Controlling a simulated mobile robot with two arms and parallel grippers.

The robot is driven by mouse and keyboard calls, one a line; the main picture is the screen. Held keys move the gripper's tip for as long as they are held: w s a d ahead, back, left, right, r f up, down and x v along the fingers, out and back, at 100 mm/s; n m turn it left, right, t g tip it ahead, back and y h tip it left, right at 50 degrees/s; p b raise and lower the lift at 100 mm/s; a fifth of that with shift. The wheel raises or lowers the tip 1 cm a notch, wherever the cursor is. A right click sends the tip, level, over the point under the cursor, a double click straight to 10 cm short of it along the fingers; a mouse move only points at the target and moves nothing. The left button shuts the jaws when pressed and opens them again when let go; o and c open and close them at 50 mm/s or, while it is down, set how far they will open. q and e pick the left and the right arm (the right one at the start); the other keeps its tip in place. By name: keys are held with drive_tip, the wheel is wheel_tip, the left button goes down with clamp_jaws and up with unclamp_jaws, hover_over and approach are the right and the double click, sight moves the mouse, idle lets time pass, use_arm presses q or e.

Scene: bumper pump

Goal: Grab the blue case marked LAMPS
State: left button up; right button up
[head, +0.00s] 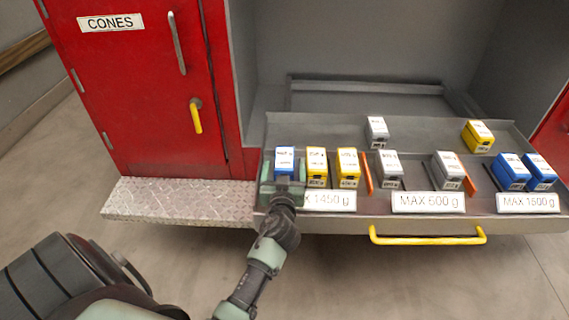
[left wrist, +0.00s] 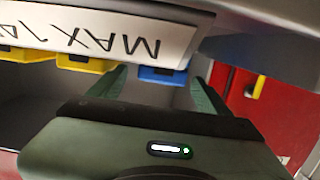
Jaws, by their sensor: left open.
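A blue case (head: 285,156) with a white top stands at the left end of the grey pull-out tray (head: 400,223). Two more blue cases, one (head: 511,171) and another (head: 540,171), stand at the tray's right end. The print on the cases is too small to read. My left gripper (head: 284,178) is open at the tray's left front, right by the left blue case. In the left wrist view, the lower part of that case (left wrist: 163,75) shows beyond and between the two fingers, not gripped. My right gripper is out of view.
Two yellow cases (head: 316,166) stand close right of the left blue case. Grey cases (head: 389,168), another yellow case (head: 478,136) and orange dividers (head: 365,172) share the tray. Weight labels (head: 428,202) line its front. A red CONES cabinet (head: 140,90) stands at left.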

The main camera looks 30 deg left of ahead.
sight(284, 161)
use_arm(q)
drive_tip(key=x, duration=0.3)
drive_tip(key=shift+w+a+f, duration=0.25)
drive_tip(key=shift+w, duration=0.05)
clamp_jaws()
drive_tip(key=shift+r, duration=0.1)
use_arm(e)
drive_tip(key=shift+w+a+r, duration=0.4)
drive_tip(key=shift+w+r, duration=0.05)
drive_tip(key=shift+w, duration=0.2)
use_arm(q)
drive_tip(key=shift+r+p, duration=0.1)
drive_tip(key=shift+p, duration=0.2)
